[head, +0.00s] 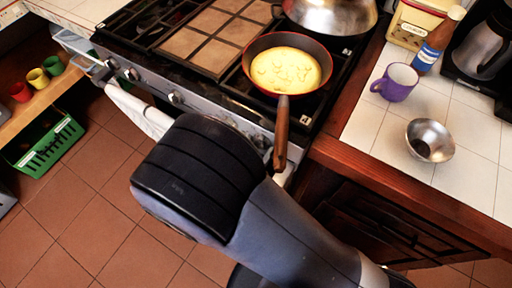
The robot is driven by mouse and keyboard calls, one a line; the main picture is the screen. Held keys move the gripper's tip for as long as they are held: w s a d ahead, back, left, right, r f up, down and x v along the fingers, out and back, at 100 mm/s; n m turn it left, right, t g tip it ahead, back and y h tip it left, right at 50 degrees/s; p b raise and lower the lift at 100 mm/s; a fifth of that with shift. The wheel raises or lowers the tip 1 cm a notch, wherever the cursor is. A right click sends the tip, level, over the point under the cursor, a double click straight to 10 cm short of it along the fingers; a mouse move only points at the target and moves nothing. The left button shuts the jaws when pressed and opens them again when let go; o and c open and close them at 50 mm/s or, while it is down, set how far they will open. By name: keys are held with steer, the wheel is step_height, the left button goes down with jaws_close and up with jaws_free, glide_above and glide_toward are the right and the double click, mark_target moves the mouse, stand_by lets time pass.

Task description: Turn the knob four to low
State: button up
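The stove (150,75) has several silver knobs along its front panel. One knob (132,74) is near the left end, and another knob (176,97) is near the middle of the panel. A further knob (260,141) shows at the right, close to the pan handle. I cannot tell which is knob four, and the knob settings are too small to read. My arm crosses the lower middle of the view and hides part of the panel's lower edge. My gripper is not visible.
A red-rimmed pan (249,82) with yellow food has its wooden handle (281,135) jutting over the front edge. A towel (138,108) hangs at the oven front. A purple mug (396,83) and metal bowl (430,141) stand right. A green basket (44,146) is left.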

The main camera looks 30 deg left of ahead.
steer(key=o, duration=0.3)
steer(key=s, duration=1)
steer(key=shift+s+b, duration=0.4)
steer(key=w, duration=1.1)
steer(key=shift+p, duration=0.3)
steer(key=shift+s+r, duration=0.1)
steer(key=shift+s, duration=0.1)
